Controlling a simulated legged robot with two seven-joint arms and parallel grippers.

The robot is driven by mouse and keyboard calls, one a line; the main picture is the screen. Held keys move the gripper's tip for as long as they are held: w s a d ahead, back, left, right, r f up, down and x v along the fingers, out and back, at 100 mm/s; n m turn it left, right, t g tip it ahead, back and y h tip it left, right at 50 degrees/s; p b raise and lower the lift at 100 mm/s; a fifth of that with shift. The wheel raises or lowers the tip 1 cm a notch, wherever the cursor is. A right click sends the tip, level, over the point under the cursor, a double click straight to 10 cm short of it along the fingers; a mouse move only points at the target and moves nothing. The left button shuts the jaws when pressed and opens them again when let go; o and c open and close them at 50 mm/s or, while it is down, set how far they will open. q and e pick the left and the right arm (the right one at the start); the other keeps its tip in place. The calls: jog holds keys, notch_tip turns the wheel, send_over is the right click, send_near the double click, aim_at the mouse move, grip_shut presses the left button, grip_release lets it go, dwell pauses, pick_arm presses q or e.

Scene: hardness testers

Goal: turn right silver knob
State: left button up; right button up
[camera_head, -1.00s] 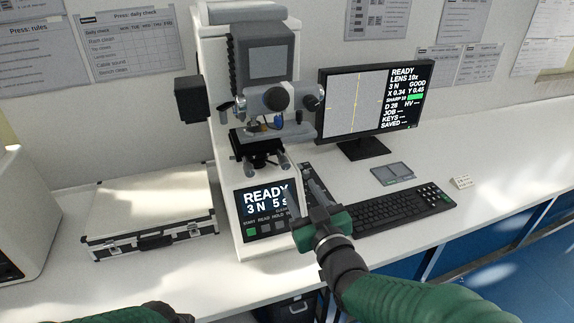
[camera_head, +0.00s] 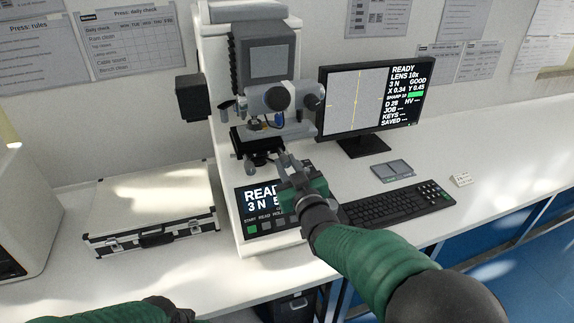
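The hardness tester (camera_head: 222,130) stands on the bench, with its stage (camera_head: 255,136) below the lens turret. A small silver knob (camera_head: 248,165) hangs at the left under the stage. The right silver knob is at my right gripper's fingertips and mostly hidden, so I cannot tell whether they touch. My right gripper (camera_head: 287,161) reaches up from the lower right, with its fingers apart, just below the right side of the stage. It covers the right part of the tester's display (camera_head: 258,197). My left arm shows at the bottom left; its gripper is out of view.
A monitor (camera_head: 358,100) and keyboard (camera_head: 398,206) stand right of the tester. A small grey pad (camera_head: 392,171) lies behind the keyboard. A silver case (camera_head: 150,205) lies at the left. A dark box (camera_head: 193,96) juts from the tester's left side.

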grip_shut()
jog(key=shift+f+m+b, duration=0.25)
jog(key=shift+m+b, duration=0.35)
jog(key=shift+b, duration=0.15)
jog(key=shift+m+b, duration=0.3)
jog(key=shift+m, duration=0.2)
jog(key=shift+r, duration=0.2)
jog(key=o, duration=0.7)
grip_release()
jog(key=shift+c, duration=0.2)
jog(key=v, duration=1.7)
jog(key=shift+b, duration=0.3)
